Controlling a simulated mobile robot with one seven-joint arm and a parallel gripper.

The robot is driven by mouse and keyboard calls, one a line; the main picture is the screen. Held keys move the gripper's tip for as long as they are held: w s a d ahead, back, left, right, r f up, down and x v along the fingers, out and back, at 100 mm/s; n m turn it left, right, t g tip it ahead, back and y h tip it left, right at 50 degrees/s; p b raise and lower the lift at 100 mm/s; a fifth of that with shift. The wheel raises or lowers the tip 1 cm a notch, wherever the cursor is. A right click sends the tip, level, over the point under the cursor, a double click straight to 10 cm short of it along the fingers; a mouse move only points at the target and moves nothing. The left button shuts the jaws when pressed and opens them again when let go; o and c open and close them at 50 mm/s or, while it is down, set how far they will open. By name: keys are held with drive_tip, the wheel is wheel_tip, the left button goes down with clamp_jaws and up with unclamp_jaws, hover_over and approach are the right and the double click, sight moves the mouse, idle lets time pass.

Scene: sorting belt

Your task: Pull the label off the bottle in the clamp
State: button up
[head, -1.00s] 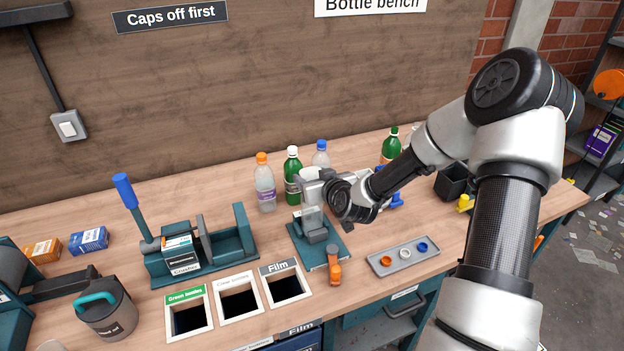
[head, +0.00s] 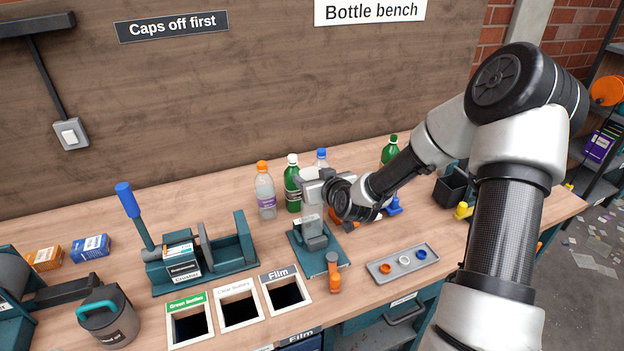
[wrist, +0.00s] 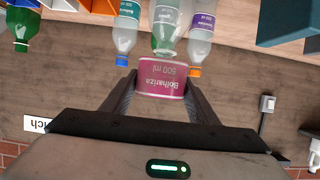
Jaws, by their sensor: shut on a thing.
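A pink label (wrist: 161,78) marked "Bolhariza 500 ml" is between the fingers of my gripper (wrist: 146,92) in the wrist view, upside down there. My gripper is shut on it. I cannot tell whether the bottle's wall is still inside the label. In the head view my gripper (head: 312,188) is above the teal-based clamp (head: 302,258), in front of the row of bottles.
An orange-capped bottle (head: 265,195), a white-capped green bottle (head: 292,188) and a blue-capped bottle (head: 321,158) stand close behind my gripper. The Film opening (head: 276,275) is in front left of the clamp. A grey cap tray (head: 379,274) is at right; an orange-handled tool (head: 334,278) is near the clamp.

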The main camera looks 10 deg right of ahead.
drive_tip(key=shift+r+p, duration=0.75)
drive_tip(key=shift+r, duration=0.85)
drive_tip(key=shift+r, duration=0.1)
drive_tip(key=shift+r+p, duration=0.5)
drive_tip(key=shift+r, duration=0.4)
